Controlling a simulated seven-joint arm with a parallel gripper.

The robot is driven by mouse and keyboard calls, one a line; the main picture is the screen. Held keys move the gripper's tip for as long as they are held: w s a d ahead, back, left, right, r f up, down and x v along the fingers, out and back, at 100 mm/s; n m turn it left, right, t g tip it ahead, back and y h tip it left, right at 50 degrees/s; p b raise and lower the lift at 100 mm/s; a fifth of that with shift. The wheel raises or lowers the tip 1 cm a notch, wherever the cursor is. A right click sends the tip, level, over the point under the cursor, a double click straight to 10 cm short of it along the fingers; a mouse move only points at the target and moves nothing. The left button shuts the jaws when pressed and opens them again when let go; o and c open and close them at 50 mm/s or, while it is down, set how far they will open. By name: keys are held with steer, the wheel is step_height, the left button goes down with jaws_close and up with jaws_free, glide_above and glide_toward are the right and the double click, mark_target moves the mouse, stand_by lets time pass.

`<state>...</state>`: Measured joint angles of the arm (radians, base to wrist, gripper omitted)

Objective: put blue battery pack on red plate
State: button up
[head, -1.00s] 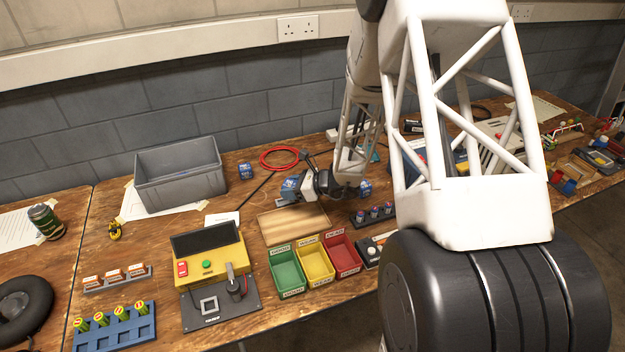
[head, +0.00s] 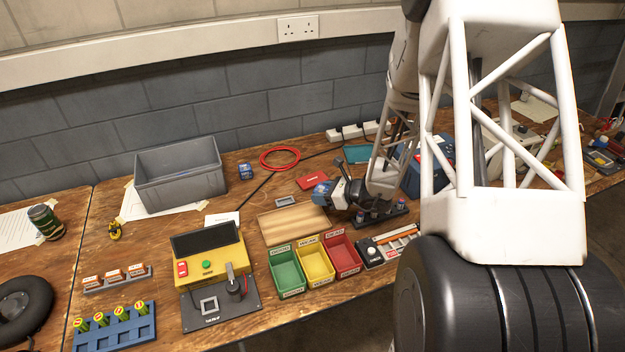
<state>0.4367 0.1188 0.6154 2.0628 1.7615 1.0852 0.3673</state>
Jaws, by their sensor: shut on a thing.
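My gripper (head: 329,191) is shut on a blue battery pack (head: 321,190), whose blue end sticks out to the left of the fingers. It holds the pack near the front right of the red plate (head: 312,180), which lies on the bench. The pack overlaps the plate's near edge in this view; I cannot tell whether they touch. Another blue battery pack (head: 246,171) stands beside the grey crate, apart from my gripper. My arm covers the bench to the right of the gripper.
A small grey frame-like plate (head: 286,201) lies left of the gripper, behind a wooden board (head: 293,223). Green (head: 287,270), yellow (head: 316,262) and red (head: 344,256) bins stand in front. A grey crate (head: 180,178) and coiled red cable (head: 280,158) are further back.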

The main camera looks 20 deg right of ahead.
glide_above(312, 179)
steer(key=shift+w+d+f, duration=0.1)
steer(key=shift+f, duration=0.65)
steer(key=shift+f, duration=0.1)
stand_by(0.3)
steer(key=shift+f, duration=1.65)
steer(key=shift+f, duration=0.15)
steer(key=o, duration=1.1)
steer(key=shift+c, duration=0.2)
